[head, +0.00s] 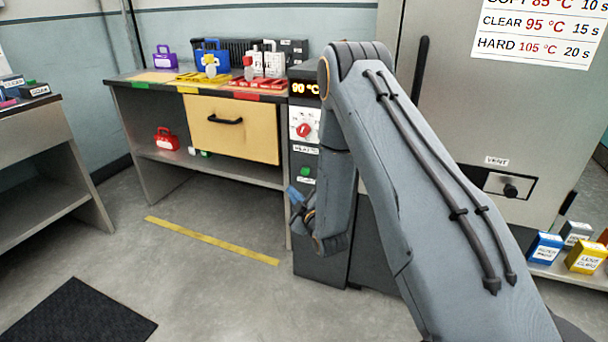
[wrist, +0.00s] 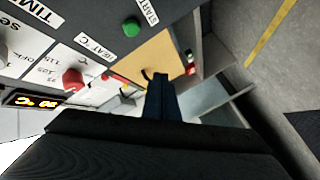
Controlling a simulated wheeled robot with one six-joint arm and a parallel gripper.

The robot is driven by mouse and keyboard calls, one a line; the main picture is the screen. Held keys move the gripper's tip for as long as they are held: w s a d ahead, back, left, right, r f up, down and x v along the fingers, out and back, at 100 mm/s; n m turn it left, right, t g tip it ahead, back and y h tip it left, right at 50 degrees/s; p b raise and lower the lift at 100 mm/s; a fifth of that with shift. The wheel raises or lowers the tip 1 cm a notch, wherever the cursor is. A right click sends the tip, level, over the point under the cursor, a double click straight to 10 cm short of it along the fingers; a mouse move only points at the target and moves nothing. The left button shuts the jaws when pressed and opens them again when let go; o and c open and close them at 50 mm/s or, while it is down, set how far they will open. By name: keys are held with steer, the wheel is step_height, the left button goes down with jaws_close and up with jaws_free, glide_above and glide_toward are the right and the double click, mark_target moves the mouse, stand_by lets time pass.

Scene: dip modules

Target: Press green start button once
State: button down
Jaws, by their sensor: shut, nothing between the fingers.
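The green start button (head: 306,172) is on the front of the dark control panel in the head view, below the red heat knob (head: 304,130). In the wrist view the green button (wrist: 132,28) shows at the top, beside a START label (wrist: 148,12). My gripper (head: 294,194) is low in front of the panel, slightly below and left of the button in the picture. In the wrist view its dark blue fingers (wrist: 160,82) are shut and empty. A gap shows between the fingertips and the button in that view, so they appear apart.
A display (head: 305,88) reads 90 °C above the knob. Left of the panel is a workbench with a wooden drawer (head: 232,128), a red padlock-like item (head: 167,138) on its shelf, and several coloured items on top. A metal cabinet (head: 480,110) stands right. Open floor lies ahead.

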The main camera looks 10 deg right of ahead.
mark_target(301, 172)
steer(key=w+d+b, duration=0.3)
steer(key=w+d, duration=0.2)
steer(key=w, duration=0.2)
stand_by(0.5)
steer(key=shift+w+d+b, duration=0.2)
steer(key=shift+b, duration=0.1)
stand_by(1.7)
steer(key=shift+w+d, duration=0.15)
steer(key=shift+w, duration=0.05)
steer(key=shift+w+d+b, duration=0.3)
steer(key=shift+w+d, duration=0.05)
steer(key=shift+w, duration=0.15)
stand_by(0.9)
stand_by(0.4)
steer(key=shift+s+a+p, duration=0.5)
steer(key=shift+s+a, duration=0.1)
steer(key=shift+s, duration=0.25)
steer(key=shift+s+a, duration=0.1)
steer(key=shift+s+a+p, duration=0.6)
steer(key=shift+s+a, duration=0.1)
steer(key=shift+s, duration=0.3)
steer(key=shift+s+a+p, duration=0.55)
steer(key=shift+s+a, duration=0.15)
steer(key=shift+s, duration=0.25)
